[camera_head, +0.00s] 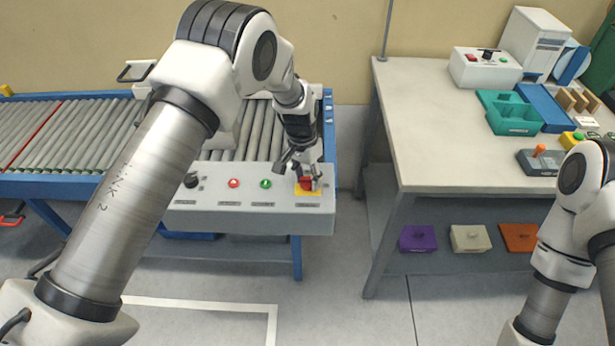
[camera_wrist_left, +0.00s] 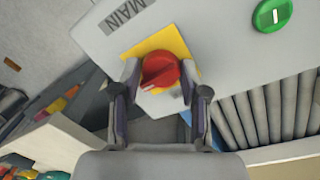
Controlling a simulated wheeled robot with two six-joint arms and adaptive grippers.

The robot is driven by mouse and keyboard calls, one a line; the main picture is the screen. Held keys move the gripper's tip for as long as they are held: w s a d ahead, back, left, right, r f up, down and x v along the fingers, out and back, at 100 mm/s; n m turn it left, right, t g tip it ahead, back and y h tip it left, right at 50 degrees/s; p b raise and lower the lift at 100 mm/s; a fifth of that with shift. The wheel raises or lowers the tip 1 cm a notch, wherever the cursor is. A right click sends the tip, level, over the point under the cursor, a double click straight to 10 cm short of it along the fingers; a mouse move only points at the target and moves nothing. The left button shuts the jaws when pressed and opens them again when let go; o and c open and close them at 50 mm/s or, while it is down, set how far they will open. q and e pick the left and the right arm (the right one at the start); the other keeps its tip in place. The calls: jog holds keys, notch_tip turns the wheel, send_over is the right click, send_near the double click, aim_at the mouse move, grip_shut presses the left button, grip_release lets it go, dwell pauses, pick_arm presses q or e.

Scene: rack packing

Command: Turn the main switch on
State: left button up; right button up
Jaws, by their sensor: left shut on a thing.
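The main switch (camera_wrist_left: 160,73) is a red rotary knob on a yellow plate (camera_wrist_left: 166,42), beside a label reading MAIN. In the head view the main switch (camera_head: 306,184) sits at the right end of the grey control panel (camera_head: 255,215) in front of the conveyor. My left gripper (camera_head: 308,178) reaches down onto it. In the left wrist view its two fingers (camera_wrist_left: 163,82) stand on either side of the red knob and are shut on it. The knob's handle lies at a slant in that view. My right arm shows at the right edge, but its gripper is out of view.
The panel also has a black knob (camera_head: 191,180), a red button (camera_head: 233,183) and a green button (camera_head: 266,183). The roller conveyor (camera_head: 85,135) lies behind.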

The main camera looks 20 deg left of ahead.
aim_at(303, 178)
pick_arm(q)
jog(key=o, duration=1.1)
jog(key=shift+c, duration=0.2)
jog(key=shift+o, duration=0.2)
jog(key=shift+a+f, duration=0.1)
jog(key=shift+w, duration=0.1)
notch_tip(303, 178, up, 12)
jog(key=a, duration=0.1)
jog(key=shift+w, duration=0.2)
jog(key=shift+s+f, duration=0.1)
